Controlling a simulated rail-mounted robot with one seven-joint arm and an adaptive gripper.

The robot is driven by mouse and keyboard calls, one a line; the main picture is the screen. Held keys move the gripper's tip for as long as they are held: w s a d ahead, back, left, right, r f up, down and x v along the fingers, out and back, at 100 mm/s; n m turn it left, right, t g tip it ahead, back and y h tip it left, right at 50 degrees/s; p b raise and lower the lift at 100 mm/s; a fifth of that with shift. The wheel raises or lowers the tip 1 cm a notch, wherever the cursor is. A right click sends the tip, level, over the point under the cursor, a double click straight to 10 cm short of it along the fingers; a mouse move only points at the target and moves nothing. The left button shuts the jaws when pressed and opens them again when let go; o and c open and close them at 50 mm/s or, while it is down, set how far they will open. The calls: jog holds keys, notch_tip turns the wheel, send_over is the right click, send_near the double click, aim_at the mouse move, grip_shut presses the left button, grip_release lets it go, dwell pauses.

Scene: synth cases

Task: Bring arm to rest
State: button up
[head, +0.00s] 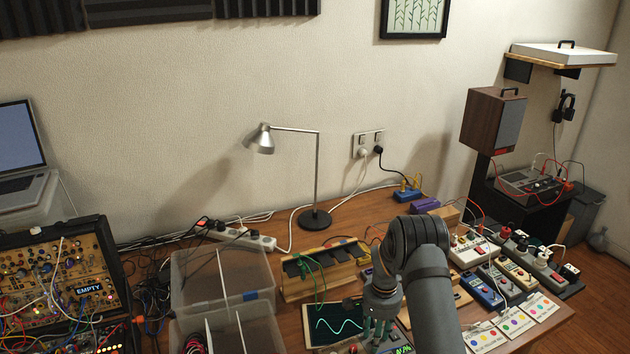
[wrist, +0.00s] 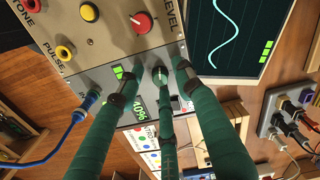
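My gripper (head: 377,328) is at the lower middle of the head view, pointing down at the front of the desk, beside the scope screen. In the wrist view, its green fingers (wrist: 156,76) are spread with their tips apart, and I see nothing held between them. The tips are over a grey panel with a green percentage readout (wrist: 138,110). Whether they touch the panel I cannot tell. My arm comes in from the bottom of the head view and bends at a dark joint above the gripper.
A scope screen (head: 335,324) with a wave lies left of my gripper. A beige panel (wrist: 104,30) with knobs and a blue cable (wrist: 74,122) are close to the fingers. Clear bins (head: 222,284), a lamp (head: 315,218) and several cabled boxes (head: 485,291) crowd the desk. Space above is open.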

jog(key=shift+w+r+m+b, duration=0.15)
jog(key=shift+r+m+b, duration=0.25)
jog(key=shift+r, duration=0.2)
notch_tip(320, 180, up, 7)
jog(key=shift+r+b, duration=0.2)
jog(key=shift+b, duration=0.45)
jog(key=shift+s+f, duration=0.1)
jog(key=shift+s, duration=0.1)
